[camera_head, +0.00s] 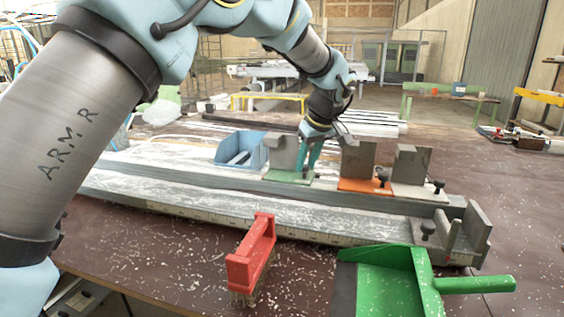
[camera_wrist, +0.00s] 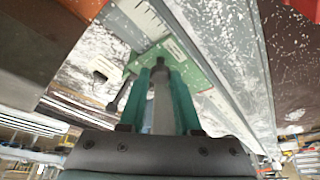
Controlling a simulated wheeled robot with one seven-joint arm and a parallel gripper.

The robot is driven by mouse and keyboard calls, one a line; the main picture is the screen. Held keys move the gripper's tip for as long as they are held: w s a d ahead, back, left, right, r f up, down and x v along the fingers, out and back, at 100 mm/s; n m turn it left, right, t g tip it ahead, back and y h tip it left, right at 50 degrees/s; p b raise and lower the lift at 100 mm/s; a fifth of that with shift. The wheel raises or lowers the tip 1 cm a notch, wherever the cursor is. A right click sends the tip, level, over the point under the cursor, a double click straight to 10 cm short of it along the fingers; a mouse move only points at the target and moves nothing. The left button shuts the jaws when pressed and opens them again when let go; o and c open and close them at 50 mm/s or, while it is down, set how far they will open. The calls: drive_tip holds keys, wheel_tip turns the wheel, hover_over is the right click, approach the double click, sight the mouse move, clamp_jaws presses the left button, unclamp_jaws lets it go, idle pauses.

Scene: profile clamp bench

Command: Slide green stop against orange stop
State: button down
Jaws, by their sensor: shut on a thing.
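The green stop, a grey upright block on a green base (camera_head: 290,177), sits on the long metal rail. The orange stop (camera_head: 358,185), a similar block on an orange base, stands to its right, with a narrow gap between the bases. My gripper (camera_head: 310,158) reaches down at the green stop's right side. In the wrist view, its two teal fingers (camera_wrist: 163,72) are shut on a grey upright part of the green stop, above the green base (camera_wrist: 190,68). The fingers partly hide the stop.
A grey stop (camera_head: 411,165) with a dark knob stands right of the orange one. A blue bin (camera_head: 240,150) is behind the rail at left. A red-handled brush (camera_head: 252,255) and green dustpan (camera_head: 392,285) lie in front.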

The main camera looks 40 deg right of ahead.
drive_tip(key=shift+s+d, duration=0.25)
drive_tip(key=shift+s, duration=0.25)
drive_tip(key=shift+s+d, duration=0.25)
drive_tip(key=shift+s, duration=0.2)
drive_tip(key=c, duration=0.6)
unclamp_jaws()
drive_tip(key=shift+r, duration=0.1)
drive_tip(key=b+v, duration=0.1)
drive_tip(key=v, duration=0.9)
drive_tip(key=shift+s+a+r+b, duration=0.15)
drive_tip(key=shift+r+b, duration=0.1)
drive_tip(key=shift+b, duration=0.15)
